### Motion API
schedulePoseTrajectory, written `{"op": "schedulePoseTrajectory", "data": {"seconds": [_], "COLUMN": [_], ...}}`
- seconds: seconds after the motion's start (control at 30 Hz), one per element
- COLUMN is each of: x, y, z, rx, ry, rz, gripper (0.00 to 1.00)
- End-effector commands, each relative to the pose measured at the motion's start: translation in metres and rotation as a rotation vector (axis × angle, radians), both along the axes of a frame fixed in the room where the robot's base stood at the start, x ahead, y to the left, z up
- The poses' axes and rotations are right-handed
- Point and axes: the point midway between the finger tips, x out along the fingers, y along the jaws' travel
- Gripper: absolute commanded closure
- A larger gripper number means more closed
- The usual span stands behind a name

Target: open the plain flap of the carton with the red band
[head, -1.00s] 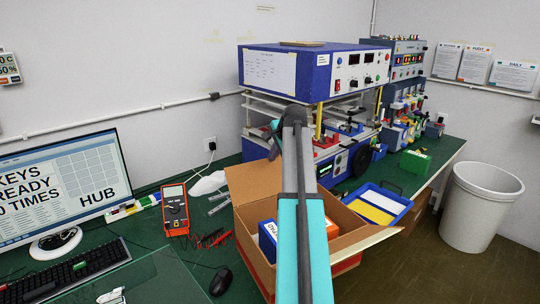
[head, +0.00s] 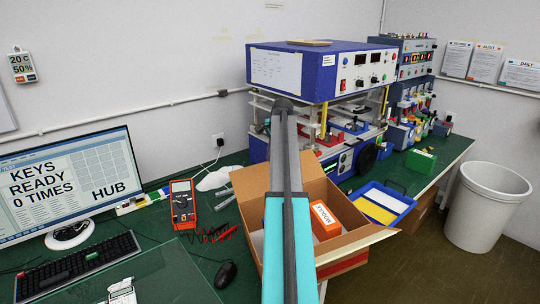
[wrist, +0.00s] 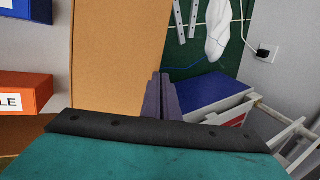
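The brown carton (head: 345,243) stands on the green bench with a red band (head: 346,263) low on its front. Its top is open. A tan flap (head: 249,186) stands raised at the back left and also fills the middle of the wrist view (wrist: 118,55). Another flap spreads out at the right. An orange MODULE box (head: 325,219) lies inside; the wrist view also shows a blue box (wrist: 18,95) inside. My gripper's dark fingers (wrist: 160,95) are together with nothing seen between them, at the flap's edge; contact is unclear. My arm hides the gripper in the head view.
A blue test machine (head: 318,70) stands close behind the carton. A red multimeter (head: 182,204), mouse (head: 225,274), keyboard (head: 75,265) and monitor (head: 70,187) are to the left. A blue tray (head: 385,203) lies right of the carton, and a white bin (head: 485,208) stands beyond.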

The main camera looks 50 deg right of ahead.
Motion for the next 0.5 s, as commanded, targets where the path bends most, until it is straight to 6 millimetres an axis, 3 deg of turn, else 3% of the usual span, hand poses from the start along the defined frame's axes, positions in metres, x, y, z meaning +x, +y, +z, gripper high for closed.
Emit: {"op": "schedulePoseTrajectory", "data": {"seconds": [0.5], "x": [-0.0089], "y": [-0.0066], "z": [-0.0001], "rx": [-0.002], "ry": [0.000], "rz": [-0.011], "gripper": [1.00]}}
